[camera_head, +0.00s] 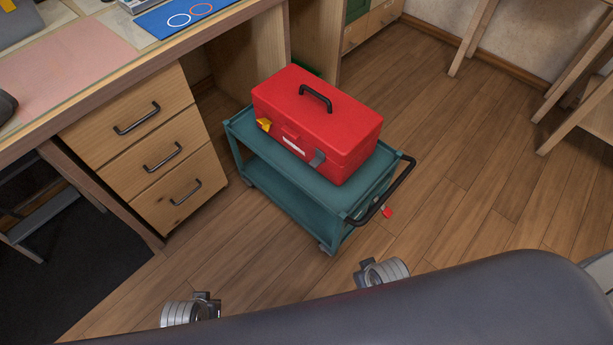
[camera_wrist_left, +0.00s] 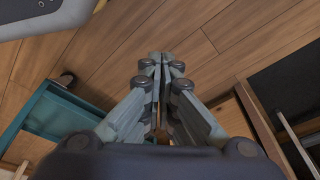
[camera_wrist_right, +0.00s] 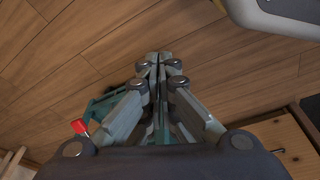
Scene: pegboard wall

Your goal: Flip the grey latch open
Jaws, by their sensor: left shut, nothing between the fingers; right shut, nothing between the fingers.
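A red toolbox (camera_head: 330,112) with a black top handle (camera_head: 316,97) sits shut on a teal cart. The grey latch (camera_head: 318,157) is on its front face near the right end. It lies close against the face, but its exact position is too small to tell. A yellow latch (camera_head: 264,124) is on the same face near the left end. My left gripper (camera_wrist_left: 161,60) is shut and empty, above the floor. My right gripper (camera_wrist_right: 160,60) is also shut and empty, above the floor. Both are apart from the toolbox, and their fingertips are hidden in the head view.
The teal cart (camera_head: 284,170) has a black push handle (camera_head: 384,197) at its right, with a small red piece (camera_head: 388,213) beside it. A wooden drawer unit (camera_head: 150,150) stands left of the cart. The floor (camera_head: 490,190) to the right is clear.

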